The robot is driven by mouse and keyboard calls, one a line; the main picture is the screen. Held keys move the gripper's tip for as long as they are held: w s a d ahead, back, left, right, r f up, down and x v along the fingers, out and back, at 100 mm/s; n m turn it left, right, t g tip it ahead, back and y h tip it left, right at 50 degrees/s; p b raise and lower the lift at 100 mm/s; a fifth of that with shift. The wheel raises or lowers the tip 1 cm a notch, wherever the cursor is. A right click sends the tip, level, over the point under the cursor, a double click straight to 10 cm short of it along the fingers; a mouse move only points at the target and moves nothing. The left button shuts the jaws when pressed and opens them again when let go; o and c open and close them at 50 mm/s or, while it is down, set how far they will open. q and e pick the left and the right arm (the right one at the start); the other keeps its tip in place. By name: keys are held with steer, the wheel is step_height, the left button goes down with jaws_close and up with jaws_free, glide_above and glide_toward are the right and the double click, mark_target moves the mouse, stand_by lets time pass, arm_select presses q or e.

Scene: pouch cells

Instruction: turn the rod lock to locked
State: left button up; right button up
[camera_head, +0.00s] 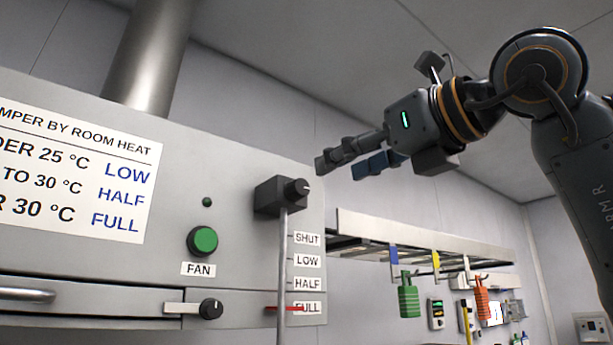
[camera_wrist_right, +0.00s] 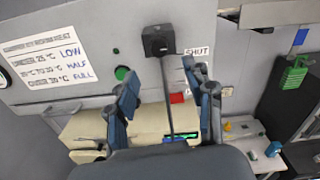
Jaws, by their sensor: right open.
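The rod lock is a black block (camera_head: 272,196) with a round black knob (camera_head: 297,189) on the grey cabinet's right end. A small pale mark shows on the knob; no lock wording is readable. A thin grey rod (camera_head: 283,260) runs down from the block, and a red pointer (camera_head: 285,308) sits beside the FULL label. My right gripper (camera_head: 340,166) is open and empty, above and right of the knob, apart from it. In the right wrist view the block (camera_wrist_right: 158,40) lies beyond the open fingers (camera_wrist_right: 163,85), with the rod (camera_wrist_right: 167,90) between them. My left gripper is not visible.
A green FAN button (camera_head: 203,241), a second black knob (camera_head: 211,308) and a drawer handle (camera_head: 25,294) are on the cabinet front. Open air lies between gripper and cabinet.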

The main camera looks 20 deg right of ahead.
mark_target(303, 187)
steer(key=p+x, duration=0.3)
steer(key=x, duration=0.5)
steer(key=shift+a, duration=0.1)
steer(key=shift+w+a, duration=0.2)
steer(key=shift+w, duration=0.35)
jaws_close()
